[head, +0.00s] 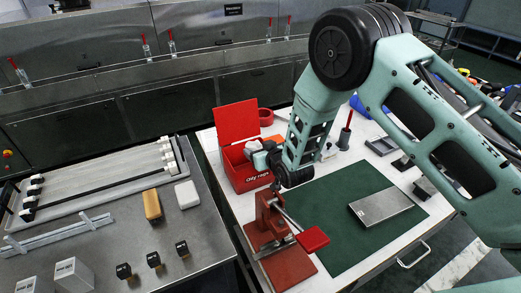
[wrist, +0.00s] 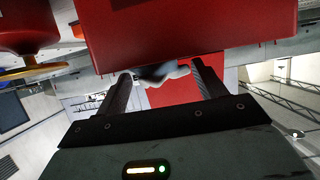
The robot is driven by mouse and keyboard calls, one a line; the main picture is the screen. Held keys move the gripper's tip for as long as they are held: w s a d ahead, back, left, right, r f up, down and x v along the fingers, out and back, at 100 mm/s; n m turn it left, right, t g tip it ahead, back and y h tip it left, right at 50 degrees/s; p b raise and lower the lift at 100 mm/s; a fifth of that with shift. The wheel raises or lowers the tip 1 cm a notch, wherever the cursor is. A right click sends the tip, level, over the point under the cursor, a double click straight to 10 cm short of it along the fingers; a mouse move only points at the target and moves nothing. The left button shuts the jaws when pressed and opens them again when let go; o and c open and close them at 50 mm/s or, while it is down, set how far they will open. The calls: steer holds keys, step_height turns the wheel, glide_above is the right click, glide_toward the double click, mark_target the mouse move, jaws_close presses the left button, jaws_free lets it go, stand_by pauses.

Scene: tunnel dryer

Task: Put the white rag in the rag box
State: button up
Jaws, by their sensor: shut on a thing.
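The rag box is a red box (head: 247,176) with white lettering on its front, on the white worktable. Its red lid (head: 237,122) stands open. My gripper (head: 256,152) is at the box's open top, toward its right side. In the wrist view, my gripper (wrist: 165,84) has its two dark fingers apart, with the small, bunched white rag (wrist: 181,72) between them. A dark patch shows beside the rag. The rag is mostly hidden by the fingers and the red surfaces around it. I cannot tell how far it is inside the box.
A red press (head: 272,235) stands in front of the box, close under my arm. A green mat (head: 340,205) bears a metal plate (head: 381,207). A red round container (head: 266,117) is behind the box. The left steel table (head: 120,235) holds a tan block, a white block and small weights.

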steer(key=shift+f, duration=0.25)
steer(key=o, duration=1)
steer(key=shift+r, duration=0.15)
steer(key=shift+r+p, duration=0.35)
steer(key=s+d+r+g+b, duration=0.1)
steer(key=s+r, duration=0.3)
steer(key=s, duration=0.4)
steer(key=s+d+r+g+b, duration=0.1)
steer(key=s+r+g, duration=0.3)
steer(key=s, duration=0.4)
steer(key=s+r+n+g+b, duration=0.1)
steer(key=s+r, duration=0.3)
steer(key=s, duration=0.5)
steer(key=shift+s+d+r+g+h, duration=0.1)
steer(key=shift+d+r+g+h, duration=0.25)
steer(key=shift+g, duration=0.55)
steer(key=s+d+r+g+h, duration=0.1)
steer(key=s+d, duration=0.1)
steer(key=s, duration=0.3)
steer(key=s+d+r+n+g+h, duration=0.1)
steer(key=s+d+r+g, duration=0.1)
steer(key=s, duration=0.4)
steer(key=s+d+r+n+g+h, duration=0.1)
steer(key=s+d+r, duration=0.1)
steer(key=s, duration=0.3)
steer(key=shift+s+d+g+h, duration=0.15)
steer(key=shift+d+g+h, duration=0.25)
steer(key=shift+d, duration=0.3)
